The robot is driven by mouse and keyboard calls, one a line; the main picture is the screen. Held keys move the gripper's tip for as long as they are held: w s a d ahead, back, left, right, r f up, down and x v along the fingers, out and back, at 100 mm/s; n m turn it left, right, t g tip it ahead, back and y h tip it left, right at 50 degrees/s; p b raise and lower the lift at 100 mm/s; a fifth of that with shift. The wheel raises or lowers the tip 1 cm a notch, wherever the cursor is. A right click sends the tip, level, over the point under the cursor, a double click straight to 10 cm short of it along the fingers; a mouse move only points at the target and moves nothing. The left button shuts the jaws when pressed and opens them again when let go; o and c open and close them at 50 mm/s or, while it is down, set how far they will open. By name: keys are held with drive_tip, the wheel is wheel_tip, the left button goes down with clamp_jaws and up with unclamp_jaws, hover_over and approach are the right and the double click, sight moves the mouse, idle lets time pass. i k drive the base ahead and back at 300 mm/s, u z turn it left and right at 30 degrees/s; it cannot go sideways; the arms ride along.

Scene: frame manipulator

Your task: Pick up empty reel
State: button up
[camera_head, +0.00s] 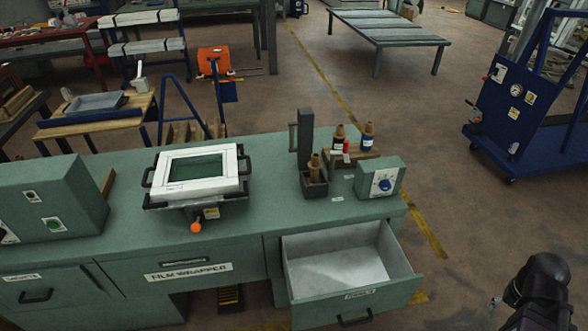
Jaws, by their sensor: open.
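A bare brown reel (314,166), which looks empty, stands upright in a dark open-topped holder (314,187) on the green workbench; its lower part is hidden. A dark upright post (305,138) rises right behind it. Two reels with brown ends, one wound dark (338,140) and one wound blue (367,138), stand on a small wooden stand to its right. My gripper (510,302) shows in part at the lower right corner, black and open, away from the bench and the reels. Its fingers are barely visible.
The drawer (345,262) below the reels is pulled out and empty. A white-framed film wrapper (197,170) stands left. Bare floor lies right of the bench; a blue cart (520,100) stands beyond.

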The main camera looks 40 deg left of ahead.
sight(314, 164)
drive_tip(key=u, duration=0.7)
drive_tip(key=i, duration=0.85)
drive_tip(key=u, duration=0.4)
